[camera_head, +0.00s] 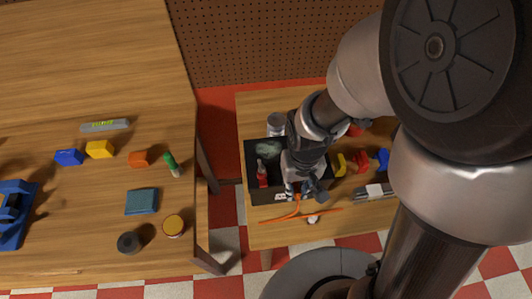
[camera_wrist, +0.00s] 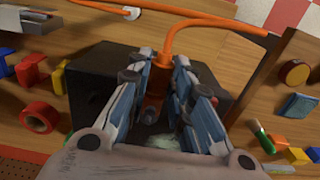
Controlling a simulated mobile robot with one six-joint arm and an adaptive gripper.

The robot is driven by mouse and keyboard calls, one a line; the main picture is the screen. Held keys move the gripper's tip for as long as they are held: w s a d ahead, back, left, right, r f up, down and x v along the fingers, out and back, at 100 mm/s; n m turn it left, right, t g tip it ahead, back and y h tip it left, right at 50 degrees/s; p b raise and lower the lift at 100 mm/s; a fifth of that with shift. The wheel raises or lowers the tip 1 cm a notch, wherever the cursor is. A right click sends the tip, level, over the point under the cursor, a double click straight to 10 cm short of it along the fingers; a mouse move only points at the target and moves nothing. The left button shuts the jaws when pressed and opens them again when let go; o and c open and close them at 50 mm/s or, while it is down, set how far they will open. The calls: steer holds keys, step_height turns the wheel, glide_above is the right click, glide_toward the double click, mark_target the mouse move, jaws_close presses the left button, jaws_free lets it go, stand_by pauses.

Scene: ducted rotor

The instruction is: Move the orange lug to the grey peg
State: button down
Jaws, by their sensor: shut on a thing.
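My gripper (camera_wrist: 152,105) is shut on the orange lug (camera_wrist: 153,88), which sits between the two fingers in the wrist view. An orange cable (camera_wrist: 205,25) rises from the lug and bends to the right. In the head view my gripper (camera_head: 300,192) is over the front part of a black box, and the orange cable (camera_head: 282,218) runs across the wood in front of it. A small pale grey piece (camera_head: 312,219), possibly the grey peg, is beside the cable; it also shows in the wrist view (camera_wrist: 131,13). The lug is mostly hidden in the head view.
The black box (camera_head: 252,168) holds a red bottle (camera_head: 262,174) and something pale. A can (camera_head: 277,124) stands behind it. Yellow (camera_head: 339,164), red (camera_head: 362,161) and blue (camera_head: 382,159) pieces lie right of it. A second wooden table (camera_head: 70,210) with several small objects is at left, across a gap.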

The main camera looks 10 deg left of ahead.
steer(key=shift+w+a, duration=0.15)
steer(key=shift+w, duration=0.6)
steer(key=c, duration=1.3)
jaws_free()
steer(key=shift+c, duration=0.2)
step_height(320, 180, up, 12)
